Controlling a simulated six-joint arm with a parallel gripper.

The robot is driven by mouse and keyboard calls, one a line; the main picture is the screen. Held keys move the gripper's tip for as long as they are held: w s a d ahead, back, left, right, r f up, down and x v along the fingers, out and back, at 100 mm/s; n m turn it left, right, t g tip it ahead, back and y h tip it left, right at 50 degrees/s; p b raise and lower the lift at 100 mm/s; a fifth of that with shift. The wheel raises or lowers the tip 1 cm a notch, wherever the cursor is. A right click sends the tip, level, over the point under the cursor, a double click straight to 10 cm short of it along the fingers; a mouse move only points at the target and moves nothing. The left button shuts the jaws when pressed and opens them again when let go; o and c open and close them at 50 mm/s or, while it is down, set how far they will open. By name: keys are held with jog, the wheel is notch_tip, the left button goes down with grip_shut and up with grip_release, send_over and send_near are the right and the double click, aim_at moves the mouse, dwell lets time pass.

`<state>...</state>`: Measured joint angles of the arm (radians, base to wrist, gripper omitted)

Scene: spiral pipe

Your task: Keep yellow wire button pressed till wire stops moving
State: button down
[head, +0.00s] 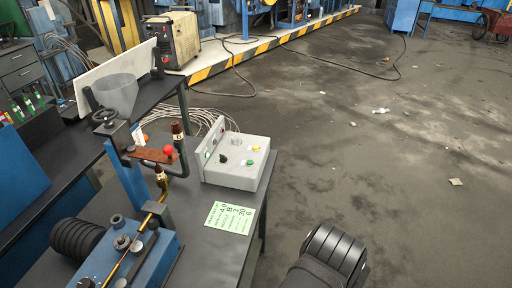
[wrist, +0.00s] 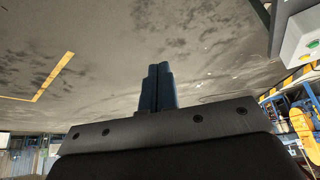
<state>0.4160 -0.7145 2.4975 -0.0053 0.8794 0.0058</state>
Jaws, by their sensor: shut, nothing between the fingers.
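The light grey control box (head: 232,172) stands on the dark bench in the head view. On its top are a small yellow button (head: 256,147), a green button (head: 250,162) and a black knob (head: 222,159). A thin brass-yellow wire (head: 130,258) seems to run along the blue machine (head: 150,262) at lower left. My gripper (wrist: 158,68) is shut and empty in the wrist view, pointing away over the floor. The box shows at that view's upper right edge (wrist: 298,38), apart from the fingers.
A green paper card (head: 229,216) lies on the bench before the box. A grey funnel (head: 116,95), a red knob (head: 168,150) and pipework stand left of the box. Loose pale cables (head: 178,117) lie behind it. The floor at right is mostly open.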

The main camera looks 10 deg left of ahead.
jog(key=w+d+r+n+t+h, duration=0.3)
jog(key=w+d+r, duration=0.4)
jog(key=w+r, duration=0.75)
jog(key=w+d+r+n+t+h, duration=0.15)
jog(key=w+d+r+t, duration=0.4)
jog(key=w+r, duration=0.9)
jog(key=w+a+f+n+g+y, duration=0.2)
jog(key=w+a+f+n+y, duration=0.35)
jog(key=w+a+f, duration=0.9)
jog(key=w+a+f+n+y, duration=0.1)
jog(key=a+f+n, duration=0.1)
jog(key=a+f, duration=0.3)
jog(key=w+a+f+n+g+y, duration=0.1)
jog(key=a+f, duration=0.4)
jog(key=a, duration=0.7)
jog(key=w+a+f+n+g+y, duration=0.1)
jog(key=w+a+f+n, duration=0.1)
jog(key=a+f, duration=0.3)
jog(key=a+n, duration=0.1)
jog(key=a, duration=0.3)
jog(key=shift+a, duration=0.3)
jog(key=shift+w+f+g, duration=0.1)
jog(key=shift+g, duration=0.15)
